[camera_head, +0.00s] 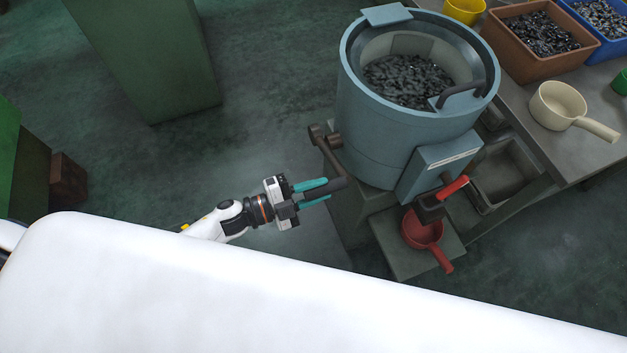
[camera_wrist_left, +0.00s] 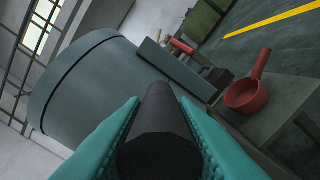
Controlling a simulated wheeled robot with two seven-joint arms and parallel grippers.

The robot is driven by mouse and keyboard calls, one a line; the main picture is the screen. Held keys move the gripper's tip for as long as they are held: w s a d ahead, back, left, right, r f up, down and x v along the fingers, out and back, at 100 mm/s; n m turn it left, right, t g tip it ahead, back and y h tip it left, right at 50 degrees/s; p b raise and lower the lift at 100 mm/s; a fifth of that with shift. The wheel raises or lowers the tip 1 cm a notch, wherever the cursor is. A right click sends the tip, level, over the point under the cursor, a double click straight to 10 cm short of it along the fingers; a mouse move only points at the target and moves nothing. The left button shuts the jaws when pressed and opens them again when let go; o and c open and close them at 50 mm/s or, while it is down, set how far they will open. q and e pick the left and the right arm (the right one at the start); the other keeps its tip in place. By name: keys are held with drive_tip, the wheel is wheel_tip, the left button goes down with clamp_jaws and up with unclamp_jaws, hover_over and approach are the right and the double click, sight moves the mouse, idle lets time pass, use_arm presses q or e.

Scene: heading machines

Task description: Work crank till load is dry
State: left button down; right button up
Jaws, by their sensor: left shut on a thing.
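The blue-grey drum machine (camera_head: 372,150) stands right of centre in the head view, and its side fills much of the left wrist view (camera_wrist_left: 85,85). Its load (camera_head: 408,80), dark small metal pieces, lies inside the open-topped drum. The crank (camera_head: 325,152) sticks out on the drum's left side and ends in a dark round handle. My left gripper (camera_head: 322,190) is shut on the crank handle (camera_wrist_left: 158,125), with a teal finger on each side of it. I cannot tell whether the load is wet or dry. My right gripper is not in view.
A red ladle (camera_head: 422,232) sits below the red-handled outlet (camera_head: 453,188). A bench (camera_head: 535,110) at the right carries a brown bin (camera_head: 528,65), a blue bin (camera_head: 610,50), a yellow cup (camera_head: 463,10) and a cream ladle (camera_head: 558,105). A green cabinet (camera_head: 150,60) stands at the back left.

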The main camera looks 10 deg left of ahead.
use_arm(q)
drive_tip(key=shift+s+d+f+b, duration=0.1)
drive_tip(key=shift+s+f+b, duration=0.05)
drive_tip(key=shift+f, duration=0.25)
drive_tip(key=shift+s+d+f+b, duration=0.1)
drive_tip(key=shift+f+b, duration=0.05)
drive_tip(key=shift+f, duration=0.25)
drive_tip(key=c, duration=1.1)
unclamp_jaws()
drive_tip(key=shift+a, duration=0.1)
drive_tip(key=b+v, duration=0.1)
drive_tip(key=v, duration=1.1)
